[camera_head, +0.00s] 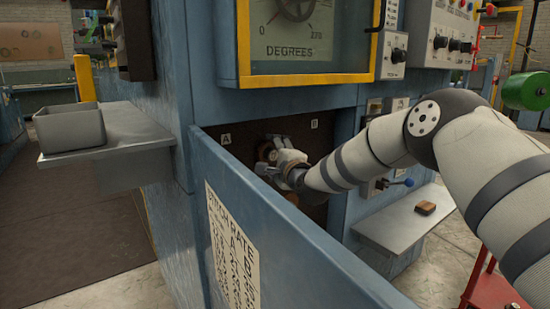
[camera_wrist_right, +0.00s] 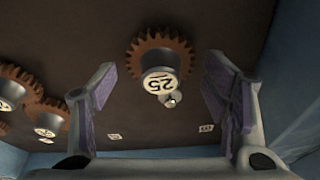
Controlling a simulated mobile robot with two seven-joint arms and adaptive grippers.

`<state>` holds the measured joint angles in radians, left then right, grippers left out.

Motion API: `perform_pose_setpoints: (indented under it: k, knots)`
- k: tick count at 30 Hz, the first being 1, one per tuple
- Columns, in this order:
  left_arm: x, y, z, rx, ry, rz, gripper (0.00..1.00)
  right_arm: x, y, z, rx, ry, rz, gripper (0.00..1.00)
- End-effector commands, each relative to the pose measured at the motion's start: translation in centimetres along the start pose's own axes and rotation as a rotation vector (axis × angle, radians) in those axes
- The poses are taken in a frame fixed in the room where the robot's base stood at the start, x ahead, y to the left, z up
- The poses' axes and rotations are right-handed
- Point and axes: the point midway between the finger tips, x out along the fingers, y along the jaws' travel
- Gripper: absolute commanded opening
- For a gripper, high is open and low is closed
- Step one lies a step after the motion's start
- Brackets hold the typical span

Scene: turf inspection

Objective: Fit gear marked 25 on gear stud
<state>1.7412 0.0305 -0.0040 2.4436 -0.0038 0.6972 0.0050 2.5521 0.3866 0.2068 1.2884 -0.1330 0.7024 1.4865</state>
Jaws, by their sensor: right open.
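The gear marked 25 (camera_wrist_right: 161,52) is rusty brown with a pale hub, and its number reads upside down in the right wrist view. It is at the dark back panel, between and beyond my right gripper's (camera_wrist_right: 160,72) two spread fingers, which do not hold it. A small shiny metal knob (camera_wrist_right: 172,99) shows at the hub's lower edge; I cannot tell whether it is the stud. In the head view my right gripper (camera_head: 277,161) reaches into the recess and partly hides a brown gear (camera_head: 264,150). My left gripper is out of view.
More brown gears (camera_wrist_right: 14,92) are on the panel at the left of the wrist view. An open blue door (camera_head: 290,240) stands in front of the recess. A grey shelf (camera_head: 395,222) with a small brown block (camera_head: 426,208) is at right; a grey bin (camera_head: 70,130) is at left.

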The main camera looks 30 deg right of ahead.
Motion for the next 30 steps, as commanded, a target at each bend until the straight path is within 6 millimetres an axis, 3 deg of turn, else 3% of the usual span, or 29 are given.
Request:
perform_pose_setpoints:
  k: [5, 12, 16, 21, 30]
  knots:
    - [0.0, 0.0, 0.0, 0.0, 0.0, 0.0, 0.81, -2.3, -0.1, -0.1, 0.003, 0.001, 0.001, 0.69]
    - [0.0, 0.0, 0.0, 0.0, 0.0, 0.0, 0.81, -8.3, -0.1, 0.0, 0.004, 0.0, 0.0, 0.69]
    - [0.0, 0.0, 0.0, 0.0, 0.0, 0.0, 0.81, -10.7, -0.1, 0.0, 0.002, 0.001, -0.001, 0.69]
    - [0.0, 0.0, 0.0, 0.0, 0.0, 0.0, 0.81, -11.9, -0.1, 0.0, 0.001, 0.0, -0.002, 0.69]
    - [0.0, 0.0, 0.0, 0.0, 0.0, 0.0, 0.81, -11.9, -0.1, 0.0, 0.0, 0.0, -0.002, 0.69]
